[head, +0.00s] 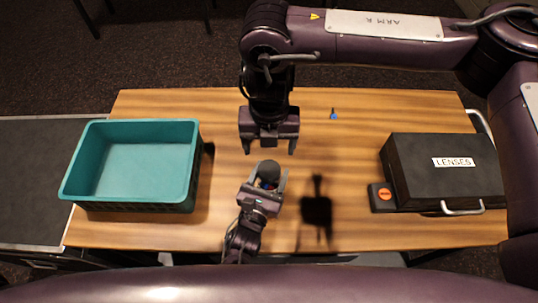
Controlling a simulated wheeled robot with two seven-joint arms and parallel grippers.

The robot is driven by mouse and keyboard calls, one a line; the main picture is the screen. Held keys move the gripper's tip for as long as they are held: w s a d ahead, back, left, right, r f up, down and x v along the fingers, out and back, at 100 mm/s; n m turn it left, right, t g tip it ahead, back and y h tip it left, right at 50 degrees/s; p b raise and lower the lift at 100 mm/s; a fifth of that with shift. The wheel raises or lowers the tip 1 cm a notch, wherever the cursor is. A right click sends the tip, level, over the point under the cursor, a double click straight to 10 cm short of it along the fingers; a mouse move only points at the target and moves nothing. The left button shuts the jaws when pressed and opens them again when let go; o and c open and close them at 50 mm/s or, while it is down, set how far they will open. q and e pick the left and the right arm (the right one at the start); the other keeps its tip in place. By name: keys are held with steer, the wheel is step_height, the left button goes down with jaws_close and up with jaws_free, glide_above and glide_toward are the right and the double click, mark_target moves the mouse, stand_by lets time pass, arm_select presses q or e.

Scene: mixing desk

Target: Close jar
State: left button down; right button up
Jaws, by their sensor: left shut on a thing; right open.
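A small jar (268,172) with a dark round top and some colour lower down is between the fingers of my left gripper (266,180), near the middle of the desk. The gripper is shut on it and hides much of its side. I cannot tell whether the dark top is a seated lid. My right gripper (269,149) is just beyond the jar in the picture, with its fingers spread and nothing between them. It appears apart from the jar.
A teal crate (131,199) stands at the left of the wooden desk (400,110). A black case labelled LENSES (430,185) lies at the right, beside a small box with an orange button (385,194). A small blue item (334,116) lies toward the back.

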step_height(320, 180, up, 3)
steer(key=shift+f, duration=0.2)
arm_select(q)
steer(key=shift+c, duration=1.8)
jaws_free()
steer(key=shift+s+a+f, duration=0.1)
steer(key=shift+s+a, duration=0.05)
steer(key=shift+s, duration=0.2)
steer(key=b+v, duration=0.1)
steer(key=v, duration=0.6)
arm_select(e)
steer(key=shift+f, duration=0.6)
